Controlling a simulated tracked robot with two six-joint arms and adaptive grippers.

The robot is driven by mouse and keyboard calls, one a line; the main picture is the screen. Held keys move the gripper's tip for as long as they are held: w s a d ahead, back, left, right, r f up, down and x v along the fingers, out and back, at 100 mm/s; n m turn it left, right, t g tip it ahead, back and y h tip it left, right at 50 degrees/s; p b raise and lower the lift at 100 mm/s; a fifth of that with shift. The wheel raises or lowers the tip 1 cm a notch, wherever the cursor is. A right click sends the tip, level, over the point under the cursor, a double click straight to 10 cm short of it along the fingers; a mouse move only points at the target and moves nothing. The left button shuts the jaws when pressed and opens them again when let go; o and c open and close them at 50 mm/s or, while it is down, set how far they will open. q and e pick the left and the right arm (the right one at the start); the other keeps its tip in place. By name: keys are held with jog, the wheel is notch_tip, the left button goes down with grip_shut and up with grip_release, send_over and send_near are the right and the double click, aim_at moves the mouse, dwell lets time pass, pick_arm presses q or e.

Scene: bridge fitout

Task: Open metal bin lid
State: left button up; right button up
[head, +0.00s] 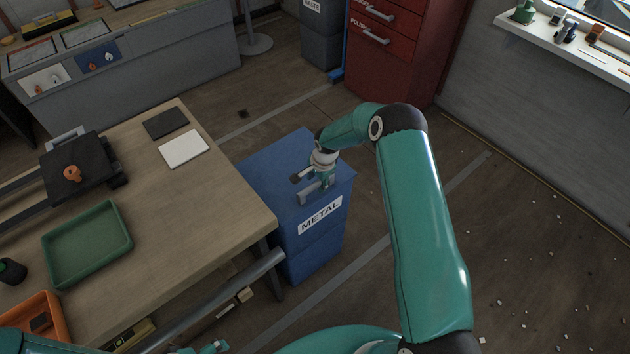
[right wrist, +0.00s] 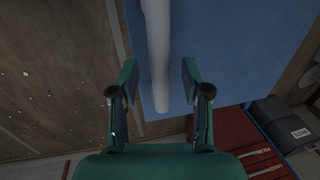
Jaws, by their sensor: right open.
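The blue metal bin (head: 318,248) stands beside the workbench, with a white METAL label on its front. Its flat blue lid (head: 262,163) is closed, and a grey bar handle (head: 309,197) runs along the lid near the front edge. My right gripper (head: 307,184) is at the handle, above the lid. In the right wrist view the open fingers of my right gripper (right wrist: 161,88) stand on either side of the grey bar (right wrist: 157,48), with gaps on both sides. A small teal part, likely my left gripper (head: 216,347), shows at the bottom edge; its jaws are unclear.
The wooden workbench (head: 222,213) is left of the bin and holds a green tray (head: 126,232), an orange bin and a black device. A red cabinet (head: 395,60) and a grey bin (head: 320,38) stand behind. The floor at right is open, with scattered small debris.

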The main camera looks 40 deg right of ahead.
jog(key=shift+w+f, duration=0.1)
jog(key=shift+f, duration=0.45)
grip_shut()
